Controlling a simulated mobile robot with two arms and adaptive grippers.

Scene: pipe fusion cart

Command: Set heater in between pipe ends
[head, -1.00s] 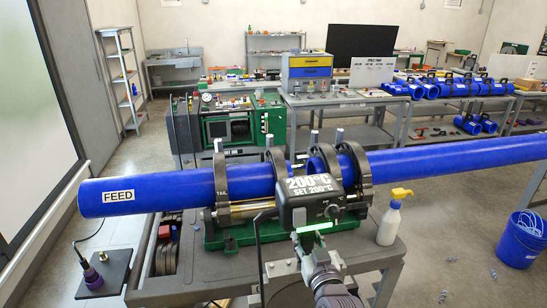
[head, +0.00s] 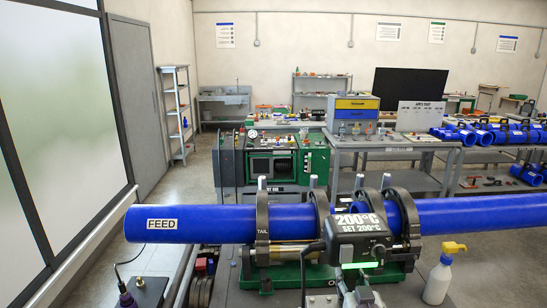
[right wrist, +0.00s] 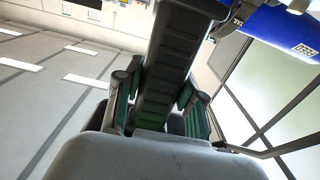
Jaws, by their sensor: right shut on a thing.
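The heater (head: 361,238) is a dark box reading 200°C, SET 200°C, with a lit green strip. In the head view it stands in front of the gap between the blue FEED pipe (head: 205,224) and the right blue pipe (head: 480,213). The clamps of the green machine (head: 283,275) hold both pipes. Whether the heater's plate is between the pipe ends is hidden. My right gripper (head: 362,296) is below the heater. In the right wrist view its green-padded fingers (right wrist: 158,105) are shut around the heater's dark handle (right wrist: 172,70). My left gripper is not in view.
A white spray bottle with a yellow head (head: 440,276) stands right of the machine. A purple-topped device (head: 128,298) is at the lower left. A green cabinet unit (head: 275,160) and workbenches stand behind, with more blue pipe pieces (head: 490,134) at the right.

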